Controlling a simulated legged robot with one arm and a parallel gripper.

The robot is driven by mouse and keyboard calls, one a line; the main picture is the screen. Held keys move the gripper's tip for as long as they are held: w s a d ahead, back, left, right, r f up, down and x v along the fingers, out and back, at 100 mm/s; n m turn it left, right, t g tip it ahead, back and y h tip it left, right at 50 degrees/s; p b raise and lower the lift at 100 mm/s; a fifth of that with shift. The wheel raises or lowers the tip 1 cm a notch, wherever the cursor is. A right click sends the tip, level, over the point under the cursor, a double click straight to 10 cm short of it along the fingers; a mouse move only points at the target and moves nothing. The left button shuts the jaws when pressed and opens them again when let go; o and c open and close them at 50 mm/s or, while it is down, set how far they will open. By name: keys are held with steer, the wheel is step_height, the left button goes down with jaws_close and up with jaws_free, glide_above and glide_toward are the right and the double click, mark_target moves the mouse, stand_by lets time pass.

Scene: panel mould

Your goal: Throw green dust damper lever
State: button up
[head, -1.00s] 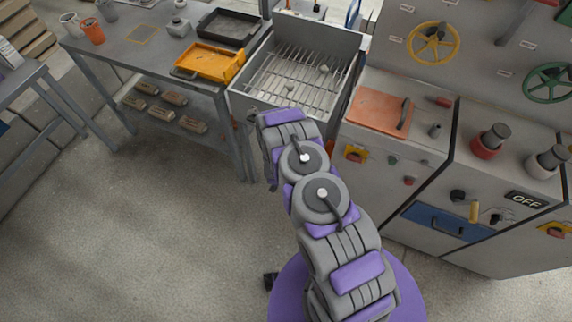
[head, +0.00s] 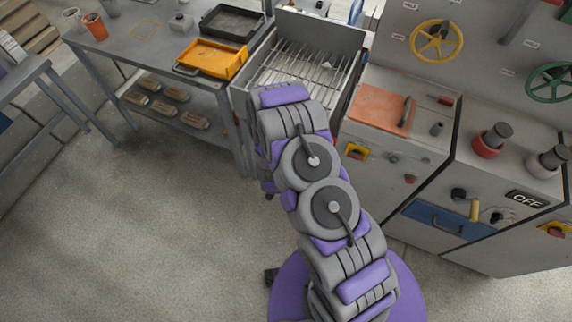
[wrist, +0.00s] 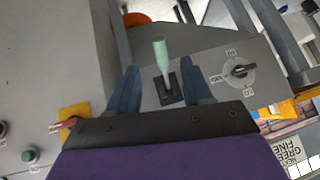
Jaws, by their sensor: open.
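The lever (wrist: 161,53) has a pale green grip on a light shaft. It rises from a black slotted plate (wrist: 174,92) on a grey panel in the wrist view. My gripper (wrist: 159,68) is open, with one blue-grey finger on each side of the lever. The grip stands between the fingers and reaches past their tips in the picture; I see no finger touching it. In the head view my arm hides the gripper, and I cannot make out the green lever there.
A red-handled switch on a yellow plate (wrist: 74,122) and a green button (wrist: 29,155) are at lower left. In the head view, a grill tray (head: 300,72) and an orange tray (head: 211,58) lie beyond my arm.

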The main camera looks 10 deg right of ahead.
steer(key=shift+v, duration=2)
steer(key=shift+a, duration=0.1)
steer(key=s+a+r+n+g+y+b, duration=0.2)
steer(key=a+r, duration=0.1)
steer(key=r, duration=0.6)
steer(key=s+a+r+n+g+y+b, duration=0.1)
steer(key=s+a+r+g+y, duration=0.15)
steer(key=r, duration=0.65)
steer(key=s+d+r+n+g+b, duration=0.1)
steer(key=s+d+r, duration=0.2)
steer(key=s, duration=0.6)
steer(key=s+d+r+n+g+h+b, duration=0.1)
steer(key=s+d+r+g, duration=0.1)
steer(key=s+r, duration=0.5)
steer(key=s+d+r+n+g+h+b, duration=0.1)
steer(key=s+d+r, duration=0.4)
steer(key=s, duration=0.5)
steer(key=shift+s+r+n+g+b, duration=0.35)
steer(key=shift+r+n+g, duration=0.1)
steer(key=shift+r, duration=0.1)
steer(key=shift+c, duration=0.7)
